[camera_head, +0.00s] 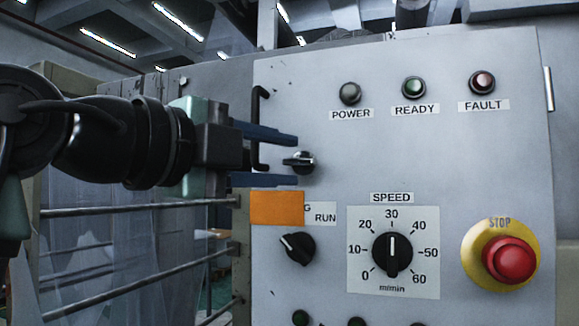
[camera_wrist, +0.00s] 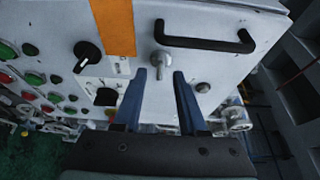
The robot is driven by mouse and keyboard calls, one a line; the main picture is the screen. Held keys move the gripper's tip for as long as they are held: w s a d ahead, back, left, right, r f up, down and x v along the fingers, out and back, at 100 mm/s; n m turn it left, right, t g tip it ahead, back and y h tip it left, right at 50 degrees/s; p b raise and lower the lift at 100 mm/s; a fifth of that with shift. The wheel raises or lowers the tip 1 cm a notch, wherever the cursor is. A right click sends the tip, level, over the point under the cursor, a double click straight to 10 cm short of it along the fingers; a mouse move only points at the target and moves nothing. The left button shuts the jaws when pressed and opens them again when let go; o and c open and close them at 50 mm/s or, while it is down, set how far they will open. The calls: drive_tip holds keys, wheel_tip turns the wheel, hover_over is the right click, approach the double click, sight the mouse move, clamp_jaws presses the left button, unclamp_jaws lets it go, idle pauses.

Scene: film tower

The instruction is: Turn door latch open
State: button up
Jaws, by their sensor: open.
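The door latch (camera_head: 302,161) is a small round knob with a short lever on the grey cabinet's front; in the head view it lies level with the gap between my fingertips.
A black bar handle (camera_head: 259,125) stands out close to my upper finger. An orange plate (camera_head: 276,208) is just below my lower finger. The run selector (camera_head: 297,248), speed dial (camera_head: 392,253) and red stop button (camera_head: 509,260) are lower on the cabinet. Rails (camera_head: 140,208) run at left.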

drive_tip(key=b+v, duration=0.3)
drive_tip(key=v, duration=0.8)
drive_tip(key=w+d+f+n+t+y, duration=0.45)
drive_tip(key=w+f+n+t, duration=0.2)
drive_tip(key=n, duration=0.65)
drive_tip(key=s+d+f+n+t+y, duration=0.1)
drive_tip(key=s+d+n+t+y, duration=0.1)
drive_tip(key=s+n, duration=0.3)
drive_tip(key=s+d+n+t+y, duration=0.2)
drive_tip(key=s+n+t+y, duration=0.3)
drive_tip(key=n, duration=0.3)
drive_tip(key=shift+s+d+f, duration=0.3)
drive_tip(key=shift+s+f, duration=0.1)
drive_tip(key=shift+s, duration=0.2)
